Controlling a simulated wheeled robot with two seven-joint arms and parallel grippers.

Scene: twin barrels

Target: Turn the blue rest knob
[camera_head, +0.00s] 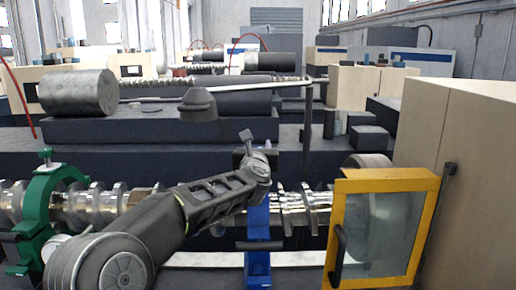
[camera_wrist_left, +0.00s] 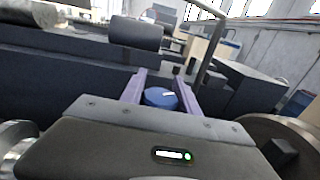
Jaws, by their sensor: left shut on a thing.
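The blue rest (camera_head: 258,240) stands upright around the shiny shaft in the middle of the head view. My left arm reaches across from the lower left, and its left gripper (camera_head: 256,160) is at the top of the blue rest. The left wrist view shows the round blue knob (camera_wrist_left: 158,97) with a small white mark, between the two fingers of my left gripper (camera_wrist_left: 161,90). The gripper is shut on the knob. In the head view the arm and gripper hide the knob. My right gripper is in neither view.
A green rest (camera_head: 28,210) stands around the shaft (camera_head: 305,205) at the left. A yellow-framed door with a window (camera_head: 385,225) stands close at the right, beside a wooden cabinet (camera_head: 465,150). A dark machine bed with a grey cylinder (camera_head: 78,92) lies behind.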

